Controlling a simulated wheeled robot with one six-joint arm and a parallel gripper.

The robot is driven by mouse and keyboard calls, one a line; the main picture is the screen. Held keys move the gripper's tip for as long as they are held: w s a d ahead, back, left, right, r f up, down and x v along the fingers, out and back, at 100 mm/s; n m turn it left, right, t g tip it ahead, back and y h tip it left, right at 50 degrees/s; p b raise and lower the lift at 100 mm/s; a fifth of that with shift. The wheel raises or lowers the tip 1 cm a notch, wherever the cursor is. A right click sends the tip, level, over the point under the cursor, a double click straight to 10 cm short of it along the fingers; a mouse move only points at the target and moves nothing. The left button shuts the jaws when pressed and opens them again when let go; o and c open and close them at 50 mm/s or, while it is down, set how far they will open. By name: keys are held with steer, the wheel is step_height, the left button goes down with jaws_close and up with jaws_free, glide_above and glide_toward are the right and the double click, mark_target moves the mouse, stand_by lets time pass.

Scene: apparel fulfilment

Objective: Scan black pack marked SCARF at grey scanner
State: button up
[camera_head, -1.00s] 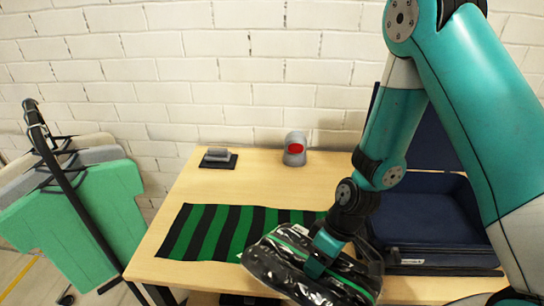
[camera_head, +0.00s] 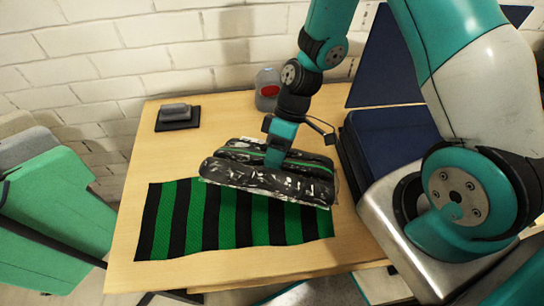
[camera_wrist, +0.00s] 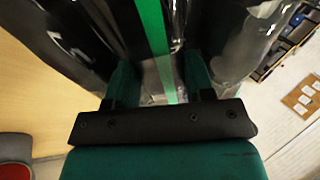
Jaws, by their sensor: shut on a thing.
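A glossy black pack (camera_head: 225,172) with a green stripe hangs from my gripper (camera_head: 274,158) above the table. My gripper is shut on its middle from above. In the wrist view the pack (camera_wrist: 85,35) fills the top, with its green stripe between the fingers. No SCARF marking is legible. A grey scanner (camera_head: 267,90) with a red window stands at the table's back, behind the pack and left of my arm. The scanner's grey and red body (camera_wrist: 15,150) also shows at the lower left of the wrist view. The pack is apart from the scanner.
A green and black striped cloth (camera_head: 172,235) lies flat under the pack. A small grey item on a black base (camera_head: 177,117) sits at the table's back left. An open dark blue case (camera_head: 395,135) is at right.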

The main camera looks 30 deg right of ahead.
mark_target(295, 164)
steer(key=w+d+f+b, duration=0.3)
steer(key=w+d+f, duration=0.1)
steer(key=w+d, duration=0.2)
steer(key=shift+w, duration=0.55)
steer(key=shift+s, duration=0.1)
stand_by(0.4)
steer(key=shift+s+a, duration=0.2)
steer(key=shift+s, duration=0.35)
steer(key=shift+s+a, duration=0.15)
steer(key=shift+s, duration=0.35)
steer(key=shift+r, duration=0.1)
steer(key=s+a+r+p, duration=0.1)
steer(key=s+r+p, duration=0.1)
steer(key=s, duration=0.1)
steer(key=s+a+r+p, duration=0.1)
steer(key=s+r+p, duration=0.1)
steer(key=s+r, duration=0.1)
steer(key=s+a+r+p, duration=0.1)
steer(key=s+r+p, duration=0.1)
steer(key=s, duration=0.1)
steer(key=shift+r, duration=0.4)
steer(key=shift+s, duration=0.1)
